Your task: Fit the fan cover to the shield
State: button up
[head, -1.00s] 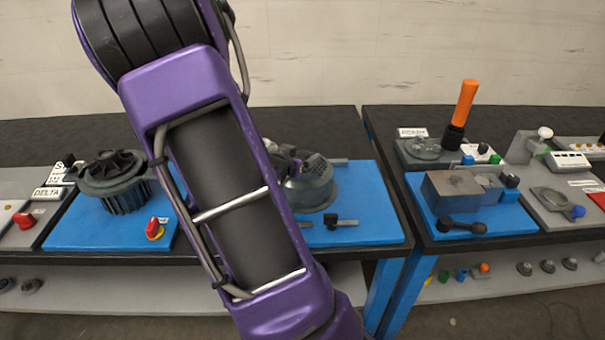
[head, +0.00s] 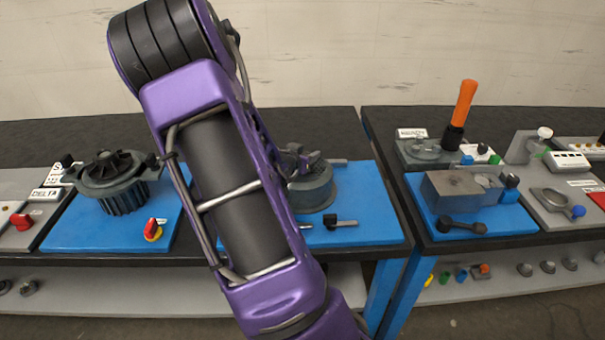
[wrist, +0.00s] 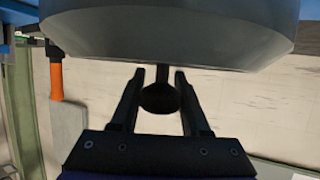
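A large smooth grey rounded body, which I take to be the fan cover (wrist: 175,35), fills the top of the wrist view close to the fingers. My gripper (wrist: 162,90) has its two dark fingers around a dark round part by the cover's edge; the exact contact is hard to see. In the head view my arm hides the gripper and cover. On the left blue board stands a dark motor body (head: 125,201) with a bladed fan (head: 107,166) on top and side lugs, apparently the shield. A dark grey round housing (head: 313,191) stands right of my arm.
A red-and-yellow knob (head: 153,229) sits at the left board's front. A small black-headed tool (head: 340,222) lies on the middle blue board. An orange handle (head: 464,101) rises on the right bench and also shows in the wrist view (wrist: 56,80).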

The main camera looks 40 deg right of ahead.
grip_shut()
jog(key=shift+r, duration=0.1)
